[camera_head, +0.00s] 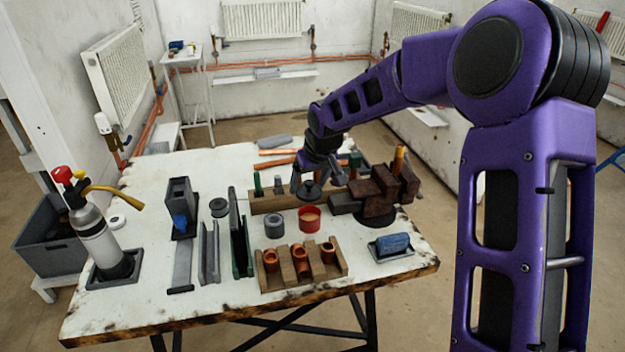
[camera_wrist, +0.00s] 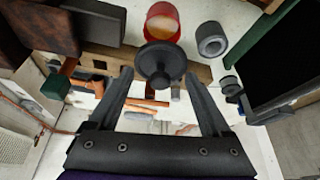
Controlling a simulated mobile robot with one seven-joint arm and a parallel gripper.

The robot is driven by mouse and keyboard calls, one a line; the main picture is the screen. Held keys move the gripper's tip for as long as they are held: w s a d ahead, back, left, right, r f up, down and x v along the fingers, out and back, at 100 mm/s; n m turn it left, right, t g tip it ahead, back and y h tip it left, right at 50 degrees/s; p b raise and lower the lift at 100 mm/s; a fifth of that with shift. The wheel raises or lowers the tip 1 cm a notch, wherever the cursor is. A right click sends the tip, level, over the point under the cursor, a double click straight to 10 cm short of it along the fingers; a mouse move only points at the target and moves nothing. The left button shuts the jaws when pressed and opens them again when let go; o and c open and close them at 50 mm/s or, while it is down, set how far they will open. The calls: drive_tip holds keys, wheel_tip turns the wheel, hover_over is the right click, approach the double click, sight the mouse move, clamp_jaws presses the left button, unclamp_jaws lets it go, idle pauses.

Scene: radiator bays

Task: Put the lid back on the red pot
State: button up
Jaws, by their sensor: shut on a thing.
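A dark grey round lid (camera_head: 309,191) with a knob is in my gripper (camera_head: 314,180), held above the table just behind the pot in the head view. In the wrist view the lid (camera_wrist: 158,58) lies between the fingertips of my gripper (camera_wrist: 160,78) and overlaps the pot's near rim in the picture. The lid is apart from the pot.
A grey ring-shaped piece (camera_head: 274,226) stands left of the pot. A wooden rack with copper fittings (camera_head: 287,283) is in front. A dark vise (camera_head: 375,195) is close on the right, and a wooden block (camera_head: 270,204) lies behind. A blue-topped brush (camera_head: 391,244) lies front right.

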drive_tip(key=shift+f+b, duration=2)
drive_tip(key=shift+f, duration=0.95)
drive_tip(key=shift+f, duration=0.15)
drive_tip(key=o, duration=1.1)
drive_tip(key=shift+r+p, duration=2.65)
drive_tip(key=shift+r, duration=0.9)
